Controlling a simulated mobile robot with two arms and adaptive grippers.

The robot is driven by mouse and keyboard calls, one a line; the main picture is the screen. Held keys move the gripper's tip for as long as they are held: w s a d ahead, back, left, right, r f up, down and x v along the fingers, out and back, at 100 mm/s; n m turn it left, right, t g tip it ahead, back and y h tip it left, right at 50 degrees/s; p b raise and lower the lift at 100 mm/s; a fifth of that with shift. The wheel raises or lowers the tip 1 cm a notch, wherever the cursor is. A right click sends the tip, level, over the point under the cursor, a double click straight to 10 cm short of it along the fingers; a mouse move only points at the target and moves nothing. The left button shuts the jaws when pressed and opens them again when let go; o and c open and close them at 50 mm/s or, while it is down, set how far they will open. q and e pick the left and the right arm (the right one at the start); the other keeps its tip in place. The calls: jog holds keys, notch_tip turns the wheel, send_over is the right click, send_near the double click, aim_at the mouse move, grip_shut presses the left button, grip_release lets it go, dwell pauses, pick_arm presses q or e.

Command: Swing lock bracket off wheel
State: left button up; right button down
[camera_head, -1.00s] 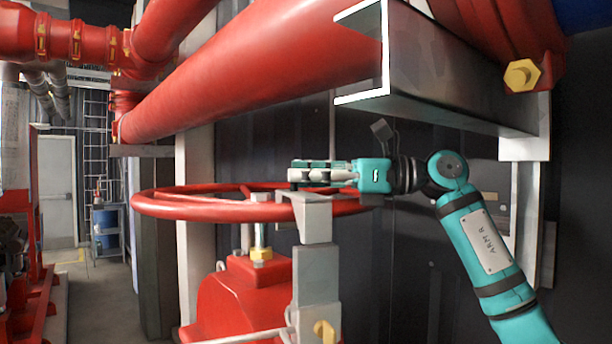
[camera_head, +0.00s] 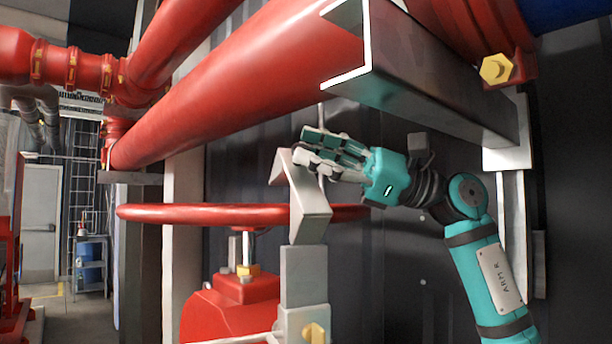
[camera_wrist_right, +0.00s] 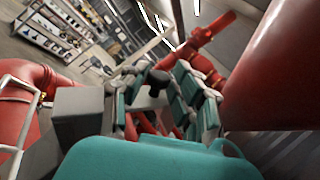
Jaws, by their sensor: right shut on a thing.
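The red wheel (camera_head: 200,213) lies flat above the red valve body (camera_head: 228,310) in the head view. The grey lock bracket (camera_head: 309,212) stands in front of the wheel's rim on a grey post (camera_head: 304,276). Its upper part is tilted up, with its top above the rim. My right gripper (camera_head: 312,152) is shut on the bracket's top end from the right. In the right wrist view the gripper's fingers (camera_wrist_right: 165,98) are around a grey piece of the bracket (camera_wrist_right: 152,100). My left gripper is not in view.
A grey steel channel beam (camera_head: 430,90) and a thick red pipe (camera_head: 240,85) run close above my right gripper. A yellow bolt (camera_head: 496,69) sits at the upper right. A dark wall (camera_head: 400,250) stands behind. Open floor (camera_head: 60,315) lies at the far left.

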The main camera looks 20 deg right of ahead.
jog(key=s+f+n+g+y+b, duration=0.1)
jog(key=s+f+n+g+b, duration=0.2)
jog(key=n, duration=0.6)
jog(key=s+f+n+g+y+b, duration=0.1)
jog(key=s+f+n+g+b, duration=0.1)
jog(key=s+n+g+b, duration=0.2)
jog(key=shift+s+d+f+n+g+b, duration=0.15)
jog(key=shift+s+f+n+g+b, duration=0.2)
jog(key=shift+s+n+g, duration=1.85)
jog(key=shift+w+f+n+t, duration=0.1)
jog(key=shift+w+n+t, duration=0.4)
jog(key=shift+n+t, duration=0.15)
jog(key=c, duration=1.1)
grip_release()
jog(key=v, duration=1.2)
jog(key=shift+f, duration=0.25)
